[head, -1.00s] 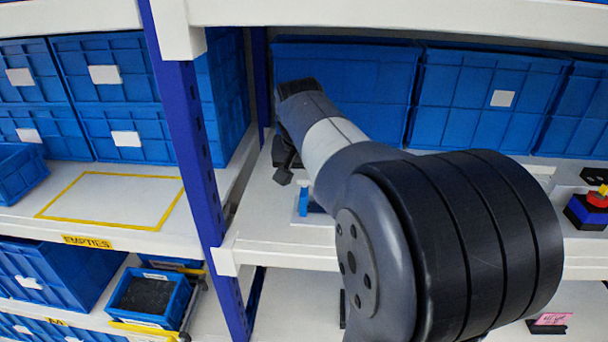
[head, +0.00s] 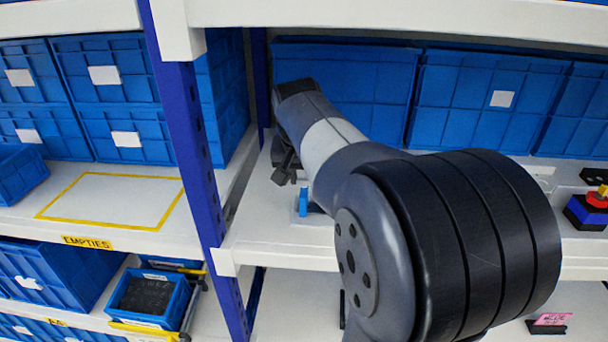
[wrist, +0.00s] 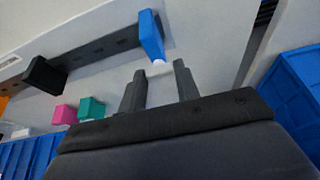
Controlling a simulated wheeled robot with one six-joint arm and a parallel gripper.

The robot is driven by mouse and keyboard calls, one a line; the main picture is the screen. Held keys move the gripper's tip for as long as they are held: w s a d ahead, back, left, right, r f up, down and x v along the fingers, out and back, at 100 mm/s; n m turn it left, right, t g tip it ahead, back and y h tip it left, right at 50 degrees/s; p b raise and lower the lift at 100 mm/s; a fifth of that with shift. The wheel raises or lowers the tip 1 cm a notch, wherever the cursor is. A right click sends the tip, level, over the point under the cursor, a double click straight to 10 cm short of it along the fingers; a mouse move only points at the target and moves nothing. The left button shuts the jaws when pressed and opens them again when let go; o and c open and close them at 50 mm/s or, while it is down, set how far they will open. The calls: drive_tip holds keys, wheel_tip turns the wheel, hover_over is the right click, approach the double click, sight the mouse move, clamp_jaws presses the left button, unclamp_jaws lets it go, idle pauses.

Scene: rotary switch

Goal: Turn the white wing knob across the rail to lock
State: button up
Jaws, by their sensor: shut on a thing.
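In the head view the gripper (head: 284,172) is small and dark beside a blue upright piece (head: 303,202); the knob is not visible there.
A black block (wrist: 44,76), a pink block (wrist: 65,114) and a teal block (wrist: 92,107) stand to the left in the wrist view. Blue bins (head: 345,80) line the shelf's back. A blue upright post (head: 190,130) is left of my arm. A red button (head: 597,200) is far right.

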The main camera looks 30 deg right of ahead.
drive_tip(key=m+g+h+p, duration=0.1)
drive_tip(key=m, duration=0.3)
drive_tip(key=shift+w+a+r, duration=0.1)
drive_tip(key=shift+w, duration=0.05)
drive_tip(key=m, duration=0.2)
drive_tip(key=m+g+p, duration=0.1)
drive_tip(key=m, duration=0.1)
drive_tip(key=shift+w+g+h, duration=0.2)
drive_tip(key=shift+g+h, duration=0.1)
drive_tip(key=shift+h, duration=0.1)
drive_tip(key=m+g+p, duration=0.1)
drive_tip(key=m, duration=0.4)
drive_tip(key=shift+w+g+p, duration=0.15)
drive_tip(key=shift+g+p, duration=0.25)
drive_tip(key=shift+w+m+g+y+p, duration=0.15)
drive_tip(key=shift+m+g+p, duration=0.25)
drive_tip(key=shift+m, duration=0.75)
drive_tip(key=shift+m+g+y+p, duration=0.25)
drive_tip(key=shift+m+g+p, duration=0.15)
drive_tip(key=shift+m, duration=0.75)
drive_tip(key=o, duration=1)
